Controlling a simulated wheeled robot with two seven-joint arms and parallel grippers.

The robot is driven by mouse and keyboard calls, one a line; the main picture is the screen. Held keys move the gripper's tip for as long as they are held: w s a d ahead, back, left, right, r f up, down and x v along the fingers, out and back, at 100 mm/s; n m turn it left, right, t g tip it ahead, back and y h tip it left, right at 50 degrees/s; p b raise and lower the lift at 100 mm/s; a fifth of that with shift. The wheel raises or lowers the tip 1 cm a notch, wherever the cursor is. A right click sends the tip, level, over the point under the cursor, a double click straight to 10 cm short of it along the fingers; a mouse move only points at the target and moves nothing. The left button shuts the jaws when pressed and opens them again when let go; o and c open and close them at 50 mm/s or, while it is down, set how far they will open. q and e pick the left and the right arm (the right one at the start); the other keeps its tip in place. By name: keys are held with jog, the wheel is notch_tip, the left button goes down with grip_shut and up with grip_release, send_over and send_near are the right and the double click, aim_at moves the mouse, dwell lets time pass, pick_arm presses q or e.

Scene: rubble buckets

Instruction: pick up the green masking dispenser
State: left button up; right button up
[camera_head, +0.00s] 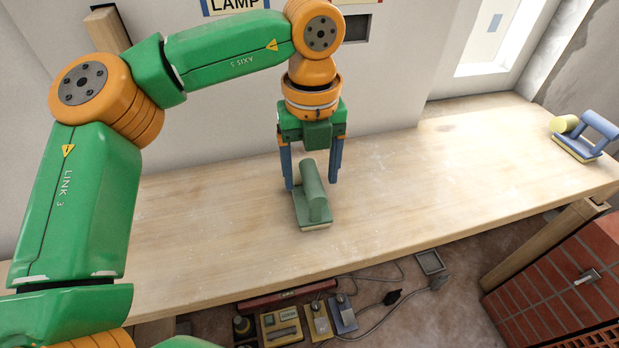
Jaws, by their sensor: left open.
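The green masking dispenser (314,201) stands on the wooden table near its middle. It has a flat green base and an upright, rounded green part. My left gripper (313,178) points down over it from above. Its two blue fingers are apart, one on the left and one on the right of the dispenser's upper part. The dispenser's base rests on the table. I cannot tell whether the fingers touch the dispenser. My right gripper is not in view.
A blue and yellow dispenser-like object (582,137) stands at the table's (430,180) far right end. The tabletop between is clear. A wall stands close behind the table.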

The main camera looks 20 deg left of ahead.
pick_arm(q)
notch_tip(320, 180, down, 4)
jog(key=shift+w+r, duration=0.1)
jog(key=shift+r, duration=0.15)
jog(key=shift+w+f, duration=0.1)
jog(key=shift+w, duration=0.1)
jog(key=shift+s, duration=0.2)
jog(key=c, duration=1.1)
jog(key=shift+w, duration=0.1)
grip_shut()
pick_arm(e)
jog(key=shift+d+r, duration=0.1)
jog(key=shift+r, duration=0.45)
